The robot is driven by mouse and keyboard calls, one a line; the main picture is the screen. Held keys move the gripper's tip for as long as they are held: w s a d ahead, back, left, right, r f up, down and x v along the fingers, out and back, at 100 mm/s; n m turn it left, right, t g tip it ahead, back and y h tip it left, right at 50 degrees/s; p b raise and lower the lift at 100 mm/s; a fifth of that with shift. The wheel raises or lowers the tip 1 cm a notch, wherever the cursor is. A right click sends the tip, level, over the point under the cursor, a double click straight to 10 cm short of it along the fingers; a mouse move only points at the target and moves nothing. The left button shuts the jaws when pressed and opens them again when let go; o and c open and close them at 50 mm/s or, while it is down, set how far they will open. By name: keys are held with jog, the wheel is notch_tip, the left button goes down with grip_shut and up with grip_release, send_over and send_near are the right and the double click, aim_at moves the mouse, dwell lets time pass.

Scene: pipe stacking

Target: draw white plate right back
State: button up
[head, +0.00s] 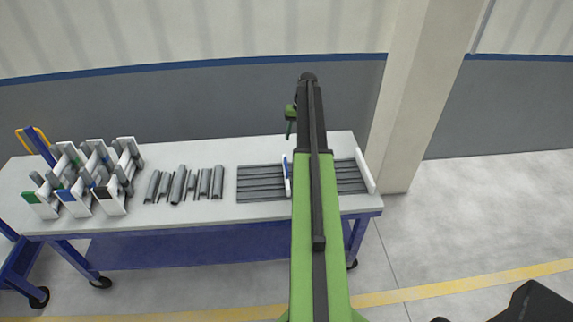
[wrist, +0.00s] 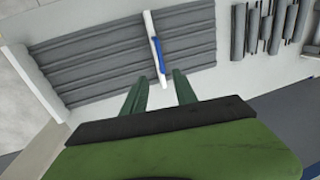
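A white plate with a blue strip (head: 287,176) stands upright across the dark grooved grey bed (head: 262,184), partly hidden by my arm. In the wrist view this plate (wrist: 152,36) has its near end between my fingertips. A second white plate (head: 365,171) stands at the bed's right end; in the wrist view it is at the left (wrist: 36,82). My gripper (wrist: 160,76) is open, its green fingers apart on either side of the first plate's end. I cannot tell whether they touch it. In the head view the gripper (head: 290,128) is small and partly hidden.
Several loose grey pipes (head: 184,184) lie left of the bed. White racks (head: 73,183) with grey pipes stand at the table's left. The white table (head: 225,213) has a bare front strip. A pillar (head: 413,100) rises behind the right end.

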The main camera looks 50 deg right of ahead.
aim_at(286, 163)
jog(key=f+b, duration=0.4)
jog(key=w+a+f+b, duration=0.1)
jog(key=f+b, duration=0.3)
jog(key=f, duration=0.1)
jog(key=a+f+b, duration=0.1)
jog(key=f+b, duration=0.3)
jog(key=f, duration=0.1)
jog(key=shift+w, duration=0.4)
jog(key=shift+r, duration=0.1)
grip_shut()
jog(key=shift+a, duration=0.1)
